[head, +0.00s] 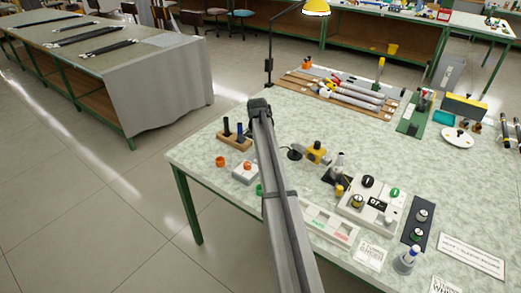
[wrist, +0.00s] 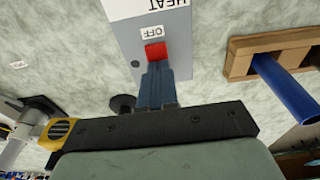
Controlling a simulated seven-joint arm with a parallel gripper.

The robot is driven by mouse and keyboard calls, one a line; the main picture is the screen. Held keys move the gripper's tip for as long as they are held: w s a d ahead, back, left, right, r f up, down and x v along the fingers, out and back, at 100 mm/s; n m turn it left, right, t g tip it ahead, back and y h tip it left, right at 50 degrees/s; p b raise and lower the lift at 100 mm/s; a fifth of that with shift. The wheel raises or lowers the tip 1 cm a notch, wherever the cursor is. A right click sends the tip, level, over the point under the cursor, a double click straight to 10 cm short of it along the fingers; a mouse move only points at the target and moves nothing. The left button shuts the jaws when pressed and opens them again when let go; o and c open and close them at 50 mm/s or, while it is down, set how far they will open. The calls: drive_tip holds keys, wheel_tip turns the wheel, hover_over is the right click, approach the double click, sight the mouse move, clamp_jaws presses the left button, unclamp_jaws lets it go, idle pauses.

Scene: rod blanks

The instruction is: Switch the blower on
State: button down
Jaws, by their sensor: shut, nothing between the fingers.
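A grey switch box (wrist: 130,45) with a white label reading HEAT carries a red switch (wrist: 156,50). A small OFF label (wrist: 152,32) sits beside the switch. My gripper (wrist: 155,66) is shut and empty, its fingertips at the red switch's near edge; whether they touch it I cannot tell. The fingers hide part of the box, and the switch's tilt is unclear. In the head view the box (head: 244,175) stands near the table's left edge, and my gripper is not clearly seen there. A yellow-and-black device (head: 315,152), possibly the blower, stands to its right.
A wooden block (head: 235,143) with dark and blue rods stands behind the box; it is close to my fingers at right in the wrist view (wrist: 240,60). An orange ring (head: 220,161) lies left of the box. A control panel (head: 352,212) stands further right.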

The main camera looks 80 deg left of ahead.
wheel_tip(320, 180, up, 14)
drive_tip(key=s+d, duration=0.1)
drive_tip(key=shift+s+d, duration=0.15)
drive_tip(key=shift+s, duration=0.05)
idle(0.4)
